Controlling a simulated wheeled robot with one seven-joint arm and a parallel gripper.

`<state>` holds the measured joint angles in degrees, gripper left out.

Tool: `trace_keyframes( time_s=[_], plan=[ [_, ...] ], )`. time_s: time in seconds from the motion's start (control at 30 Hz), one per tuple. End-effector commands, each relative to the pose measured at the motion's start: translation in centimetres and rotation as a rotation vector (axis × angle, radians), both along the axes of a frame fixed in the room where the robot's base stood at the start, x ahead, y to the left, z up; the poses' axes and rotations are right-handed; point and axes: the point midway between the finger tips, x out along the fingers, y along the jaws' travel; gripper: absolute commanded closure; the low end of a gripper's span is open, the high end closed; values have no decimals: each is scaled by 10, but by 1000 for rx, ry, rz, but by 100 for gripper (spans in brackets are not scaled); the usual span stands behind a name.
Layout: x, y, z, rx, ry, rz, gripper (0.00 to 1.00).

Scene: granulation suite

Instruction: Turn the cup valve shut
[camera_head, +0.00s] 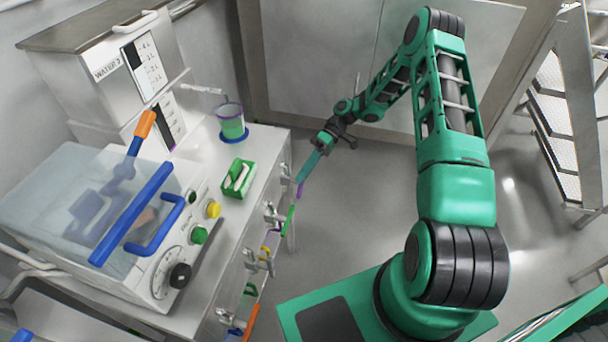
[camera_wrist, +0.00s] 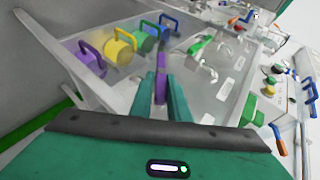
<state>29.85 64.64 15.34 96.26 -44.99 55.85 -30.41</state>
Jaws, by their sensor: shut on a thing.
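My gripper (camera_wrist: 161,95) is shut on an upright purple handle (camera_wrist: 161,78), which shows between its two teal fingers in the wrist view. In the head view my gripper (camera_head: 303,180) reaches down beside the front of the cabinet, with the purple handle (camera_head: 300,189) at its tips. A clear cup with green contents (camera_head: 232,124) stands on a blue base on the worktop. A thin spout (camera_head: 205,91) from the water tank (camera_head: 112,90) ends just above it. I cannot tell which part is the cup valve, or its position.
A clear-lidded machine (camera_head: 85,205) with knobs fills the left of the worktop. A green box (camera_head: 238,178) lies near the cup. Floor (camera_head: 345,225) right of the cabinet is clear.

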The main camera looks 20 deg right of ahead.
Motion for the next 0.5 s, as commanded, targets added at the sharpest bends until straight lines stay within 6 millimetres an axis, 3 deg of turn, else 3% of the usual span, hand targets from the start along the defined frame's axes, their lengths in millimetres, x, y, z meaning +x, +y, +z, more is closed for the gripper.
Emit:
trace_keyframes(
  time_s=[0.5],
  plan=[
    [6,-2,-11,195,261,-11,100]
  ],
)
